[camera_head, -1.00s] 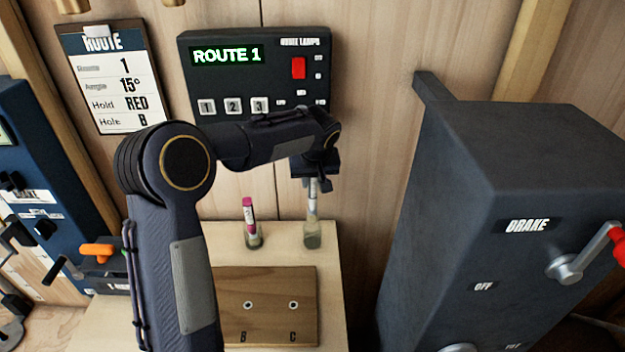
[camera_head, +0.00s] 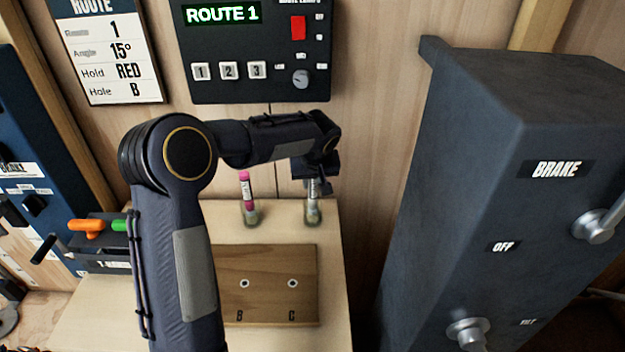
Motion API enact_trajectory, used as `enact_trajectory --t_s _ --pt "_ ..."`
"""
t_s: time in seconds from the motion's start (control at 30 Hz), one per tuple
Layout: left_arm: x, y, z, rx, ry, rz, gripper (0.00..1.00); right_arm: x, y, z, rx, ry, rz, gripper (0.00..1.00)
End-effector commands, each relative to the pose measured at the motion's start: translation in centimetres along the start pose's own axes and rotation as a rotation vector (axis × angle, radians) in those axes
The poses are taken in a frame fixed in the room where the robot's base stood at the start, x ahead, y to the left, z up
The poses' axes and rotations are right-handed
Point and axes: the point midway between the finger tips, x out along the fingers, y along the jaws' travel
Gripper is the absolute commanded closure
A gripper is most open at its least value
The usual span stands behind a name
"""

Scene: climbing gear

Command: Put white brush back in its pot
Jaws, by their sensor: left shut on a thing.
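My left gripper (camera_head: 314,183) points down over the clear pot (camera_head: 313,214) at the back right of the pale table. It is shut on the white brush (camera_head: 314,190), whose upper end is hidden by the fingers. The brush is upright, and its lower part appears to be inside the pot's mouth. Whether it touches the bottom cannot be told. My right gripper is not in view.
A pink-topped brush (camera_head: 245,187) stands in a second pot (camera_head: 250,217) to the left. A wooden board (camera_head: 265,300) with holes marked B and C lies in front. A dark brake box (camera_head: 500,190) stands to the right. A route panel (camera_head: 250,90) hangs behind.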

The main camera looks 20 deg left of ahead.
Motion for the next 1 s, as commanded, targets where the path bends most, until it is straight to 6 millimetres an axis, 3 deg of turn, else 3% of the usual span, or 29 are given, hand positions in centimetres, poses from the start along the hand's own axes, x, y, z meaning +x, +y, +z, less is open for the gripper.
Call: enact_trajectory --t_s 0.3,0.33,0.5,0.8,1.0 --pt "0.1 0.0 0.0 0.000 0.000 0.000 1.00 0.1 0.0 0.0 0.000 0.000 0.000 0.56" --pt "0.1 0.0 0.0 0.000 0.000 0.000 0.75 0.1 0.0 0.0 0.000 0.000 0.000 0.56" --pt "0.1 0.0 0.0 0.000 0.000 0.000 0.53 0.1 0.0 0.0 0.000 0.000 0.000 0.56" --pt "-0.1 0.0 0.0 0.000 0.000 0.000 0.52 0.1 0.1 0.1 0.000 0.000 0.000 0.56" --pt "-2.6 0.0 0.0 0.000 0.004 0.002 0.52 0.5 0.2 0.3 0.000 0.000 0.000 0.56"
